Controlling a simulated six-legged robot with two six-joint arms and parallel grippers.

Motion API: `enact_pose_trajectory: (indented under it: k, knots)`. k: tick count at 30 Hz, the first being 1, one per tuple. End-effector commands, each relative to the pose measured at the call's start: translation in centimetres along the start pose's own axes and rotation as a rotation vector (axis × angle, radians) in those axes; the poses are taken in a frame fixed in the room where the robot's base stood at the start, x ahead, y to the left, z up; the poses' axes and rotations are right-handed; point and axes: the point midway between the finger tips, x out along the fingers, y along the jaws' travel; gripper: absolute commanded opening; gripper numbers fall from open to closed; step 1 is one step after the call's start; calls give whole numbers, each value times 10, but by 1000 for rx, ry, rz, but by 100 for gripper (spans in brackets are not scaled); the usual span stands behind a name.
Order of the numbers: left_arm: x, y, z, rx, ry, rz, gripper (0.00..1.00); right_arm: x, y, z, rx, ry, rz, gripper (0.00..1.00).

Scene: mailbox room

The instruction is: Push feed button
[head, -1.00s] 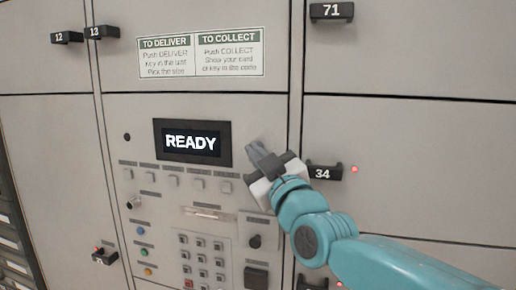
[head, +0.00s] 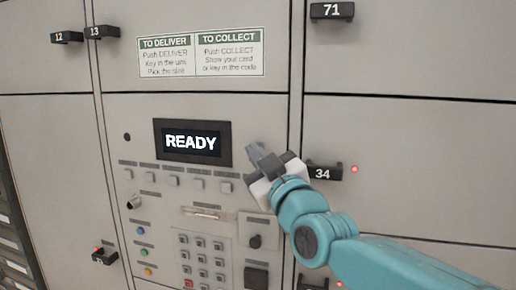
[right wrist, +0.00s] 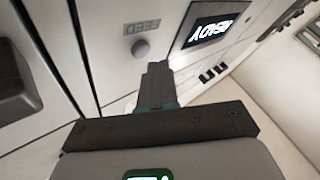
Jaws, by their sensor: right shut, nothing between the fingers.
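The control panel (head: 115,180) carries a dark screen (head: 191,142) that reads READY. Below it is a row of small square buttons (head: 174,182) with labels too small to read. Blue, green and orange round buttons (head: 144,252) sit lower left, above and beside a keypad (head: 202,256). I cannot tell which button is the feed button. My right gripper (head: 255,151) is shut and empty, right of the screen and above the row's right end. In the right wrist view its closed fingers (right wrist: 157,75) point toward the panel, with the screen (right wrist: 208,30) beyond. My left gripper is out of view.
A locker handle marked 34 (head: 323,173) is close to my right gripper's right, with a red light beside it. An instruction sign (head: 200,52) is above the screen. A black knob (head: 255,241) and a card slot (head: 208,213) are below the gripper.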

Motion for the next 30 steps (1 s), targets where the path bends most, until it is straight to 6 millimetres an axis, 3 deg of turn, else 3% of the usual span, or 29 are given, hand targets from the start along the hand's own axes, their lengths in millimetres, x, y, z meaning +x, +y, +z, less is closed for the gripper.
enact_pose_trajectory:
  k: [30]
  knots:
    - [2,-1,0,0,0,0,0,6,4,4,0,0,0,0]
